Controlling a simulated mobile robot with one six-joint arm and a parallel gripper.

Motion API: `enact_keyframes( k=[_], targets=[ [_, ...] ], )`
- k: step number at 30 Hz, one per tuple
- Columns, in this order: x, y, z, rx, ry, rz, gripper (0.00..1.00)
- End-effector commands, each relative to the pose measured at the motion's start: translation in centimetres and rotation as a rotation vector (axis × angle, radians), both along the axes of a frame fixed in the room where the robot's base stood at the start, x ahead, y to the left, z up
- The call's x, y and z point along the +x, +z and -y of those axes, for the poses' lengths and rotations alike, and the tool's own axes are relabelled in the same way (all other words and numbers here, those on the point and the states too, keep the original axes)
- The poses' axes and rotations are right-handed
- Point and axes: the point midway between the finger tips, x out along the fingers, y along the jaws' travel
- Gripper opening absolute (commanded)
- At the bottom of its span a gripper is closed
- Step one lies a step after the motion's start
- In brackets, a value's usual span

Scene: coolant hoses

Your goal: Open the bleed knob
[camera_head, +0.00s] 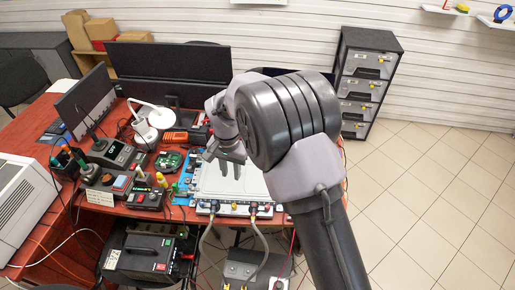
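My gripper (230,172) hangs fingers down over the white flat unit (262,187) on the workbench. Its two fingers look apart, and I see nothing between them. Two grey hoses, the left one (205,240) and the right one (259,240), run down from dark fittings on the unit's front edge. A small yellow part (233,208) sits between these fittings. It may be the bleed knob, but it is too small to tell. My gripper is above and behind this front edge, apart from it. My arm hides the unit's right side.
Instruments (140,193), a green circuit board (169,161) and a white lamp (150,115) crowd the bench left of my gripper. Monitors (170,62) stand behind. A black power unit (150,254) is below the front edge. A drawer cabinet (365,80) stands at the back right; the right floor is clear.

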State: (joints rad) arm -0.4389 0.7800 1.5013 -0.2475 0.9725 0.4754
Motion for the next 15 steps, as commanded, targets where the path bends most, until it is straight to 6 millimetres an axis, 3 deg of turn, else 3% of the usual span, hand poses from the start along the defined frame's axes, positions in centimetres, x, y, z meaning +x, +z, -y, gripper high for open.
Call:
enact_keyframes(
  k=[3,8,15],
  targets=[
    [0.1,-2.3,-1.2,-0.018,0.007,-0.019,0.27],
    [0.0,-5.0,-1.2,-0.021,0.006,-0.023,0.27],
    [-0.1,-11.4,-1.1,-0.021,0.006,-0.023,0.27]
  ],
)
